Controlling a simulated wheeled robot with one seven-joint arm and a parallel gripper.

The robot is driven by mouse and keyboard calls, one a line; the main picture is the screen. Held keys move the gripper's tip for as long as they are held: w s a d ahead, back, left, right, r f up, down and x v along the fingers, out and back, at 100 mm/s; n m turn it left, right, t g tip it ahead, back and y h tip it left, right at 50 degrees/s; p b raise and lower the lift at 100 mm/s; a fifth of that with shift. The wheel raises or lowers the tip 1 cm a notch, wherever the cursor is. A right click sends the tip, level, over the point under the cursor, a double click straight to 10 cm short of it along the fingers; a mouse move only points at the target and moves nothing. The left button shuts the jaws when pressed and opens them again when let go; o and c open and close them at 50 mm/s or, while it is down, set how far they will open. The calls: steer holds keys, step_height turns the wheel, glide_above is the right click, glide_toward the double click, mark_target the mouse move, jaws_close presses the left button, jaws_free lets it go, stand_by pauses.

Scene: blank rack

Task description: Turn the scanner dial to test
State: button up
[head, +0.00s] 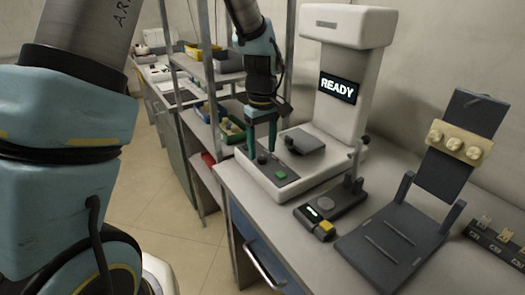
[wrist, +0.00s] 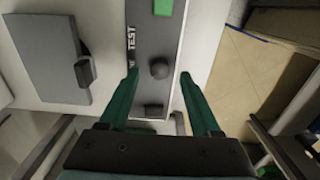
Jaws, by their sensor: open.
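The scanner (head: 344,110) is a white machine with a lit READY screen (head: 339,88). In the wrist view its grey control strip (wrist: 143,45) carries a dark round dial (wrist: 159,69) with the word TEST printed to its left. The dial also shows in the head view (head: 262,158). My gripper (wrist: 159,75) is open, with one green finger on each side of the dial and a gap on both sides. In the head view my gripper (head: 262,150) points down over the strip. Which mark the dial points at is not clear.
A green button (head: 281,174) and a dark block (wrist: 153,110) sit on the same strip. A small scale-like device (head: 326,207) and a dark stand (head: 395,240) are on the bench to the right. Shelves stand behind.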

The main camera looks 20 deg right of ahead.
steer(key=shift+f, duration=0.95)
jaws_close()
